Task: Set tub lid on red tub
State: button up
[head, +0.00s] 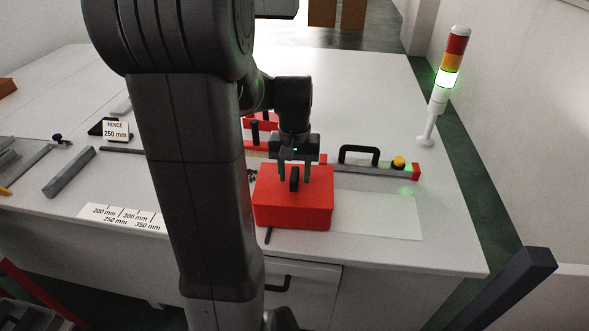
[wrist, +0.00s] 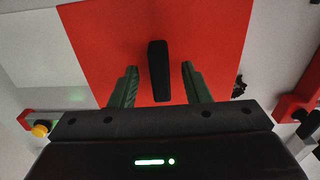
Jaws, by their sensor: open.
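The red tub (head: 292,212) stands on the table in front of my arm. Its top is a flat red surface with an upright black handle. I take this top to be the tub lid (wrist: 205,25), lying level on the tub; no clear seam between them shows. My gripper (head: 295,180) is right above the tub, pointing down. In the wrist view its two fingers (wrist: 159,75) are apart, one on each side of the black handle (wrist: 158,68), with a visible gap to it on both sides.
A fence rail with a black handle (head: 359,153) and a yellow button (head: 398,162) runs behind the tub. A pale sheet (head: 375,217) lies right of it. A signal tower (head: 447,77) glows green at the right. Grey bars (head: 69,172) lie at the left.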

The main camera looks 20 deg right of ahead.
notch_tip(320, 180, up, 14)
dwell(0.5)
jog(key=shift+f, duration=0.1)
notch_tip(320, 180, down, 14)
jog(key=shift+r, duration=0.25)
jog(key=shift+r+p, duration=0.55)
jog(key=shift+r, duration=0.3)
